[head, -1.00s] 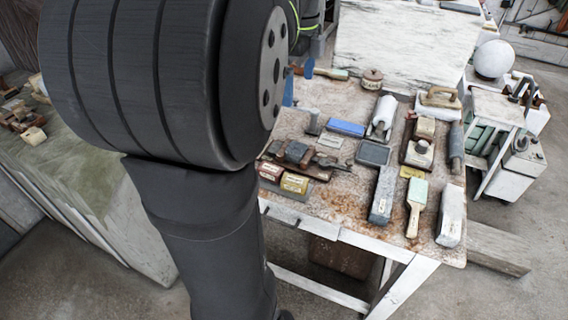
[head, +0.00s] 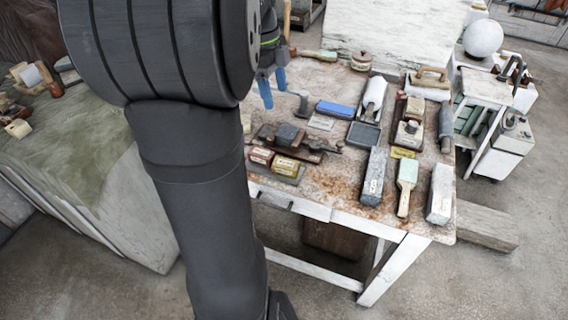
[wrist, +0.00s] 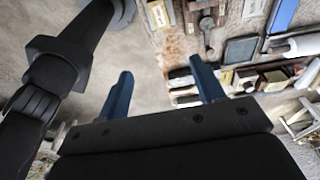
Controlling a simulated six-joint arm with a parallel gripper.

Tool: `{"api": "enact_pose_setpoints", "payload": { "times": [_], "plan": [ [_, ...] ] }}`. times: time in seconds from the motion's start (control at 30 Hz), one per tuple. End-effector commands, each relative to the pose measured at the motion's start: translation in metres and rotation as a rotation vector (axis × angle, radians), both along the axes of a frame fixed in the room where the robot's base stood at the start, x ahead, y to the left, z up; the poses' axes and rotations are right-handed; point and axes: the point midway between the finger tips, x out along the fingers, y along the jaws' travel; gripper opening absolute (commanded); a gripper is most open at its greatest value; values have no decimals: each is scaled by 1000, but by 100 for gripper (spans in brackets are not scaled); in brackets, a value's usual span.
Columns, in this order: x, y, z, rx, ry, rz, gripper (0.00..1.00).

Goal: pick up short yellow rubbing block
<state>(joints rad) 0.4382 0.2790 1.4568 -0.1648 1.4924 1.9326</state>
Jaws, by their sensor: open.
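A short yellow block (head: 285,166) with a pale label lies on a dark tray near the table's front edge, in the head view, right of a red block. A second, flatter yellow piece (head: 403,152) lies farther right; I cannot tell from its look whether it is a rubbing block. My gripper (head: 272,86) hangs at the table's left side, its blue fingers apart and empty, up and left of the labelled block. In the wrist view the gripper (wrist: 163,88) is open with nothing between its fingers.
Close around the labelled block are the red block (head: 261,156) and a dark plane-like tool (head: 300,139). A blue block (head: 339,109), a grey tray (head: 363,135) and long grey blocks (head: 373,177) crowd the table.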

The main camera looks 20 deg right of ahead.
Motion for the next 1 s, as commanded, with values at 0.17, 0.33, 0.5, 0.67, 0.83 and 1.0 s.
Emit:
{"api": "enact_pose_setpoints", "payload": {
  "times": [0.17,0.33,0.5,0.67,0.83,1.0],
  "plan": [
    [13,26,-62,-117,100,53,62],
    [14,33,-86,-169,127,73,62],
    [7,24,-113,-171,129,72,62],
    [-2,14,-146,-169,129,71,62],
    [-11,4,-177,-169,129,71,62],
    [-14,-1,-193,-170,126,72,62]
  ]
}}
